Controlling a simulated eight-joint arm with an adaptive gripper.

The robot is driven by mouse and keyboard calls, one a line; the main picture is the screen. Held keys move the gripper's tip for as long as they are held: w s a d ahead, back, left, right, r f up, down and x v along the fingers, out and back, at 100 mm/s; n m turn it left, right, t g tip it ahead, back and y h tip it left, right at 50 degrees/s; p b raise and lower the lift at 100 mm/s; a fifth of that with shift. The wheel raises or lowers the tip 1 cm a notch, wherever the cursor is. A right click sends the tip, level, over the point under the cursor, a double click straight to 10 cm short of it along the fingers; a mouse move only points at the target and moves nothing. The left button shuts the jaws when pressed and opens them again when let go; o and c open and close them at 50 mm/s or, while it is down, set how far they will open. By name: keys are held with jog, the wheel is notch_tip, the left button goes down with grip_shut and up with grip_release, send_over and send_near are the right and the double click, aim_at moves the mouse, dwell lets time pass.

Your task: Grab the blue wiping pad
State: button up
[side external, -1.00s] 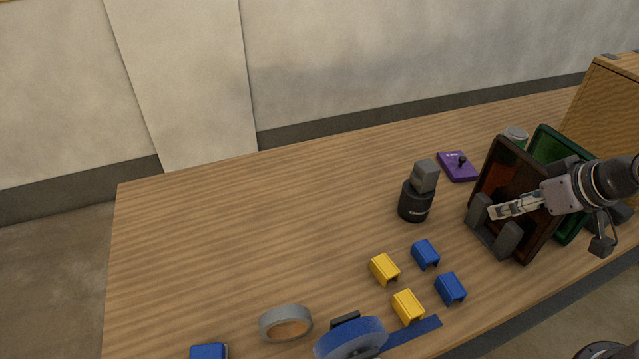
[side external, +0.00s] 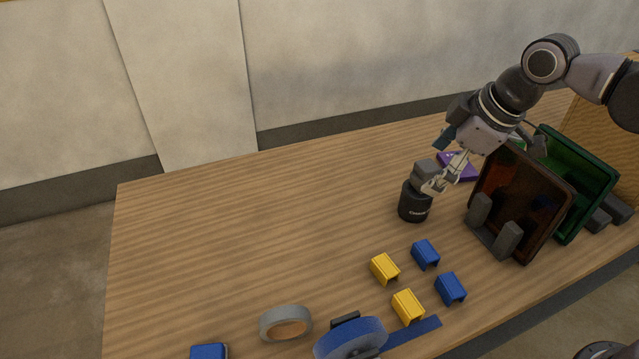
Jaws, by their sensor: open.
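A small blue pad-like block (side external: 209,351) lies at the bottom left, cut off by the picture's lower edge. A blue round disc (side external: 350,341) with a flat blue strip (side external: 412,332) lies at the bottom centre. I cannot tell for certain which of these is the wiping pad. My gripper (side external: 433,186) is open, its fingers pointing down and left. It overlaps the grey block (side external: 425,169) on top of a black cylinder (side external: 413,204); whether it touches is unclear. It is well apart from the blue things at the front.
Two yellow clips (side external: 384,268) and two blue clips (side external: 425,254) lie mid-table. A grey tape roll (side external: 286,323) lies near the front. Dark brown (side external: 520,205) and green (side external: 578,185) trays stand upright at right. A purple box (side external: 458,168) is partly hidden. The table's left half is clear.

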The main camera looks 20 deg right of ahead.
jog(key=w+a+n+g, duration=0.2)
jog(key=w+a+n, duration=0.2)
jog(key=a+n, duration=0.7)
jog(key=n+g+h, duration=0.1)
jog(key=n+g, duration=0.2)
jog(key=n, duration=1)
send_near(206, 356)
jog(key=shift+w+a+f, duration=0.15)
jog(key=shift+a, duration=0.1)
notch_tip(206, 356, down, 5)
jog(key=shift+r, duration=0.1)
jog(key=shift+s+f, duration=0.1)
jog(key=shift+f, duration=1.25)
jog(key=shift+s+f, duration=0.15)
jog(key=shift+f, duration=1.2)
jog(key=c, duration=1)
